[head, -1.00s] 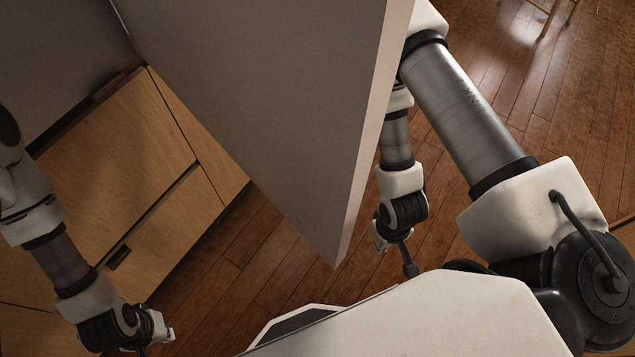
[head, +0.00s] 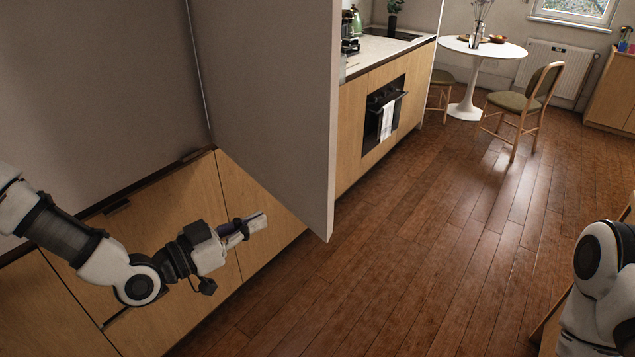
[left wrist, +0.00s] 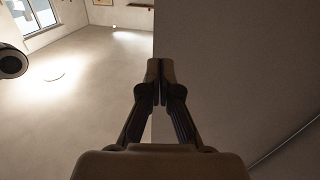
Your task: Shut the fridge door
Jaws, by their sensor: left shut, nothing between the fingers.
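The fridge door (head: 272,105) is a large pale grey panel in the head view. It stands open, its free edge jutting out over the floor. The grey fridge front (head: 90,75) is at the left, with a dark seam between it and the door. My left gripper (head: 258,222) is shut and empty, low in front of the wooden fronts and left of the door's lower corner. In the left wrist view its closed fingertips (left wrist: 161,75) overlap the edge of a grey panel (left wrist: 235,60), likely the door; contact cannot be told. My right gripper is out of frame.
Wooden cabinet fronts (head: 180,205) run below the fridge. A counter with an oven (head: 384,112) stands beyond the door. A round white table (head: 483,47) and chairs (head: 520,100) are at the back. The wooden floor (head: 430,240) right of the door is clear.

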